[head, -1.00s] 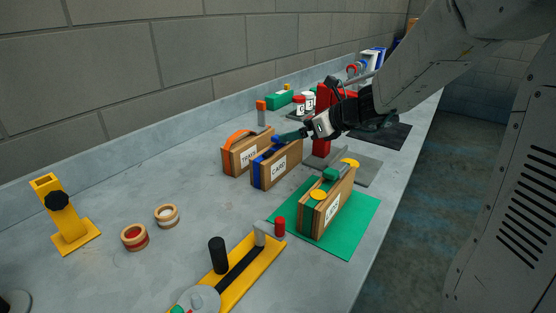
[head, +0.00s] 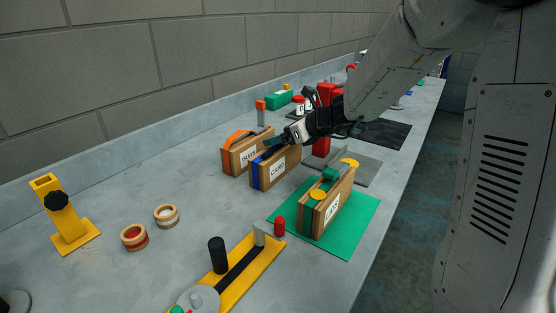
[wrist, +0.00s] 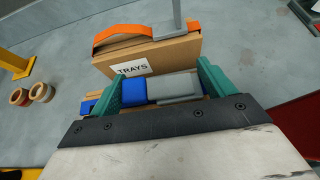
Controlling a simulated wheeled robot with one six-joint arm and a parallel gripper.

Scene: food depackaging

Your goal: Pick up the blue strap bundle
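The blue strap bundle (head: 255,174) runs over the top and down the left end of a brown box labelled CARD. In the wrist view its blue top part (wrist: 134,92) lies beside a grey block between my two teal fingers. My gripper (head: 273,146) is over the top of the CARD box (head: 280,171), pointing down and left. In the wrist view my gripper (wrist: 160,80) has its fingers wide apart, one at each side of the blue and grey parts. I cannot tell whether either finger touches them. My gripper hides part of the strap's top in the head view.
The TRAYS box (head: 237,158) with an orange strap (wrist: 122,33) stands close behind the CARD box. Another strapped box (head: 328,205) stands on a green mat (head: 363,218) at the front right.

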